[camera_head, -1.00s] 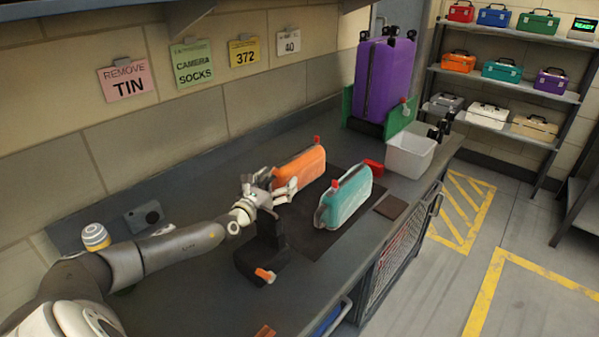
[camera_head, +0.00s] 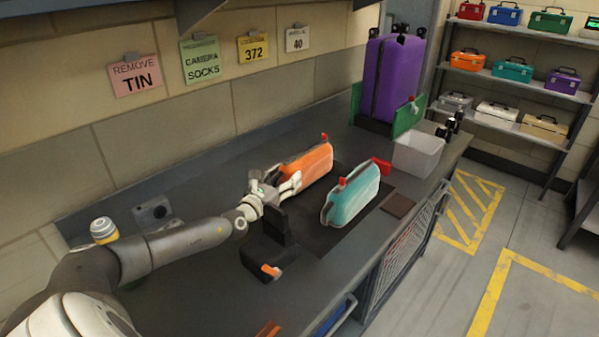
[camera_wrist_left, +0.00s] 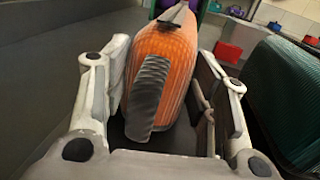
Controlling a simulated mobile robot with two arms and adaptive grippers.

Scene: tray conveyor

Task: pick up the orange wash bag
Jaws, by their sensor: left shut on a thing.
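The orange wash bag (camera_head: 309,163) stands upright on a dark mat (camera_head: 318,237) on the workbench, behind the teal wash bag. My left gripper (camera_head: 285,186) is at its near end. In the left wrist view the orange bag (camera_wrist_left: 162,75), with a grey strap down its end, sits between the two fingers of my left gripper (camera_wrist_left: 160,110), which is shut on it. The bag looks to be resting on the mat; its underside is hidden. My right gripper does not show.
A teal wash bag (camera_head: 352,196) stands close to the right. A black stand (camera_head: 268,255) is near my left forearm. A purple suitcase (camera_head: 392,80), a white bin (camera_head: 417,155) and a red object (camera_head: 382,166) are farther back. A brown pad (camera_head: 398,206) lies near the edge.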

